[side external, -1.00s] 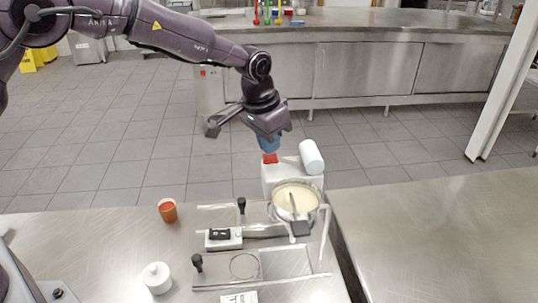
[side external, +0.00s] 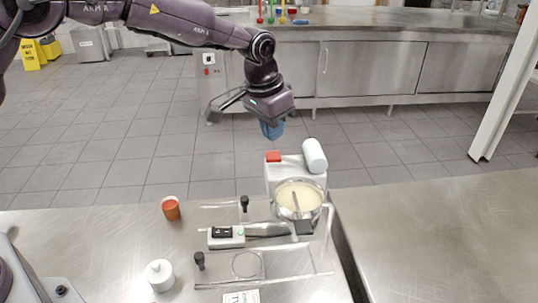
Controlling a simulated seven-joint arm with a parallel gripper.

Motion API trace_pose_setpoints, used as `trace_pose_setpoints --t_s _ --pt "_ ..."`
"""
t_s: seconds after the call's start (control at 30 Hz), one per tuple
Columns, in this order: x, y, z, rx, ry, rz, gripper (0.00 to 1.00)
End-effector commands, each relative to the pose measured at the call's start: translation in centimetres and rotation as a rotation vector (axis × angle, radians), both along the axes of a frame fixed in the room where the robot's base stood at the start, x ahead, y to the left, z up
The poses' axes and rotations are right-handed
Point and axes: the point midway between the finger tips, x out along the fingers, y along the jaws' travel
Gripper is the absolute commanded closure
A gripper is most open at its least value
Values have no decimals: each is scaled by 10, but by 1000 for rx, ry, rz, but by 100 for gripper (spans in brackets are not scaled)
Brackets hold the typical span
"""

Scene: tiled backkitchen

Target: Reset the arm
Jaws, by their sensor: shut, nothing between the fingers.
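My gripper (side external: 271,131) hangs from my arm at the upper middle of the side external view. It is shut and empty, with blue fingers pointing down.
An orange cup (side external: 171,208) and a white lidded pot (side external: 159,274) stand at left. The table's left part is mostly clear.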

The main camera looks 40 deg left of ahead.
Motion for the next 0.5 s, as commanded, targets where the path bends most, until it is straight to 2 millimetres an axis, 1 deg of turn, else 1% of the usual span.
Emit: trace_pose_setpoints --t_s 0.17,0.27,0.3,0.37,0.47,0.5 --pt "-3 0 -3 1 9 1 100" --pt "-16 3 -17 11 55 1 100" --pt "-25 6 -19 15 71 2 100" --pt "-40 11 -13 21 89 8 100" --pt "-69 26 8 26 99 23 100" --pt "-82 32 18 26 98 32 100"
